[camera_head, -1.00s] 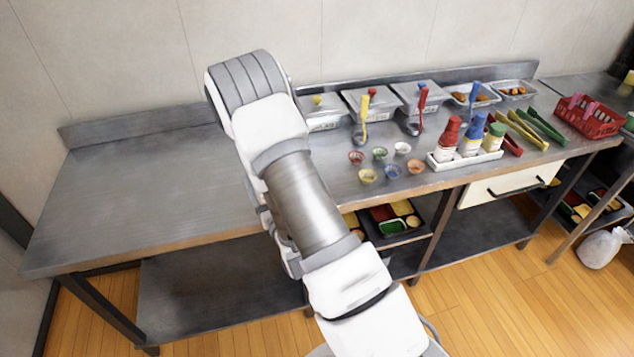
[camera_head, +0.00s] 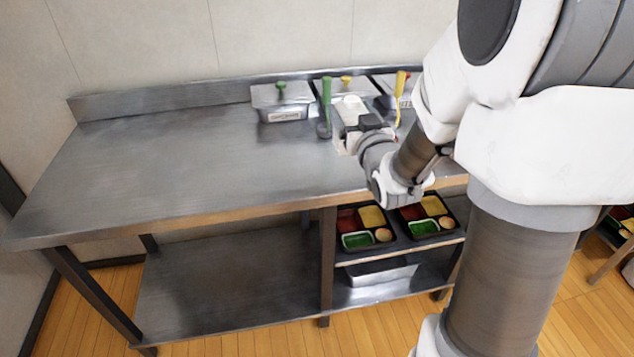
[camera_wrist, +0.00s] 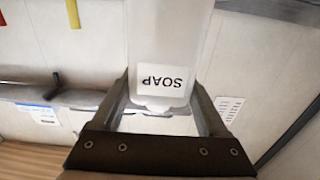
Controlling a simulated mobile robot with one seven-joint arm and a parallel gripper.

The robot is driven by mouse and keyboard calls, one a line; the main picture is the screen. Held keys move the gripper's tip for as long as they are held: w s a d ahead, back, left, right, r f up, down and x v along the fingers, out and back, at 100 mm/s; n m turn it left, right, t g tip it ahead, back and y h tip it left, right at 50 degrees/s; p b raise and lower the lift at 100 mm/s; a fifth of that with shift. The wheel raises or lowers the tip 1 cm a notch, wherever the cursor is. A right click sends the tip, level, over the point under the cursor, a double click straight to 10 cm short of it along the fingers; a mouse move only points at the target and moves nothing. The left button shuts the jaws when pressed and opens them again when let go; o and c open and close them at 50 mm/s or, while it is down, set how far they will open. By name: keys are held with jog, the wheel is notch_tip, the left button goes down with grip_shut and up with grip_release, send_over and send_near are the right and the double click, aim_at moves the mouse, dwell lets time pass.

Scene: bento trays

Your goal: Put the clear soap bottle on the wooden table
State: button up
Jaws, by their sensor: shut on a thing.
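The clear soap bottle (camera_wrist: 190,30) is a pale, see-through body with a white label reading "SOAP", upside down in the wrist view. My gripper (camera_wrist: 163,100) is shut on it, one dark finger on each side of the label. In the head view my gripper (camera_head: 366,124) is over the back of a long table (camera_head: 200,160), in front of lidded containers. The table has a grey metal-looking top and a brown front edge. A whitish shape at the gripper may be the bottle; its base is not clear there.
Lidded metal containers (camera_head: 283,116) with coloured handles stand along the table's back. The left half of the tabletop is bare. Bento trays (camera_head: 366,245) with coloured compartments sit on a shelf below. My arm covers the right side of the view.

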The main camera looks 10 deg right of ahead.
jog(key=shift+s+d+r+b, duration=0.3)
jog(key=shift+s+d+b, duration=0.1)
jog(key=shift+s+b, duration=0.25)
jog(key=w+a+f+b, duration=0.1)
jog(key=w+a+f, duration=0.1)
jog(key=w+f, duration=0.1)
jog(key=w+a+f+b, duration=0.2)
jog(key=w+f, duration=0.1)
jog(key=f, duration=0.1)
jog(key=w+a+f+b, duration=0.1)
jog(key=w+a+f, duration=0.1)
jog(key=w+f, duration=0.2)
jog(key=shift+r, duration=0.15)
jog(key=shift+f+b, duration=0.2)
jog(key=shift+b, duration=0.1)
jog(key=o, duration=1.2)
jog(key=shift+o, duration=0.2)
jog(key=shift+r, duration=0.15)
